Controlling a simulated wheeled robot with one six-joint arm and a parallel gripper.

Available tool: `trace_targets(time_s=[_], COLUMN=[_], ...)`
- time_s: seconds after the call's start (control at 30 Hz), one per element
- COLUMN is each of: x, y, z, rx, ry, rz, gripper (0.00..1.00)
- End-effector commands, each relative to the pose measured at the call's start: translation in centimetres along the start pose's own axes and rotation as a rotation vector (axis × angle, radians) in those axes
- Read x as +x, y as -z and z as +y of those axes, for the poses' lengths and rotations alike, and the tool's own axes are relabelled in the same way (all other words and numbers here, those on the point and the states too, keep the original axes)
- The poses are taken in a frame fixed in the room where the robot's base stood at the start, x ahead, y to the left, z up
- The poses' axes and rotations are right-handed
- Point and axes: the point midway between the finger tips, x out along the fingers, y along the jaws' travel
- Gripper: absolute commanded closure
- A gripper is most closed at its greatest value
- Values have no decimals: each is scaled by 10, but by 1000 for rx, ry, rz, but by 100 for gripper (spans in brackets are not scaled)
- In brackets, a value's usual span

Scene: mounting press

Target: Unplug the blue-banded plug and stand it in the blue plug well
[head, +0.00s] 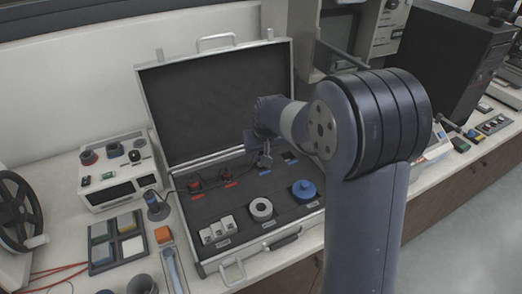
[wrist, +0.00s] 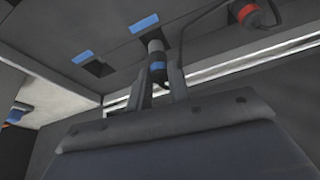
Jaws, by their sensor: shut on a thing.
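The blue-banded plug (wrist: 157,65) is dark with a blue ring, and it sits between the fingers of my gripper (wrist: 161,77) in the wrist view. Its far end reaches the foam beside a blue label (wrist: 145,23); I cannot tell whether it is seated or just clear. In the head view my gripper (head: 263,158) is low over the back right of the case foam, shut on the plug, which is small and partly hidden there. An empty dark square well (wrist: 97,68) with a blue label (wrist: 82,57) lies nearby; it also shows in the head view (head: 289,155).
The open case (head: 160,192) has a raised lid behind my gripper. Red plugs (head: 194,187) stand left in the foam, one also in the wrist view (wrist: 248,15). A thin cable (wrist: 190,30) runs close by. A grey ring (head: 261,209) and blue disc (head: 304,191) sit in front.

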Motion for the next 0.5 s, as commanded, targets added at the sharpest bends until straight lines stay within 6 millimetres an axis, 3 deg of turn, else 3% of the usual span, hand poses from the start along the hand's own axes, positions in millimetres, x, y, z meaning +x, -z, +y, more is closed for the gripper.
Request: trace_targets(time_s=[0.5], x=[7], y=[-3], z=[0], rx=[0], ry=[0], rz=[0], gripper=[98])
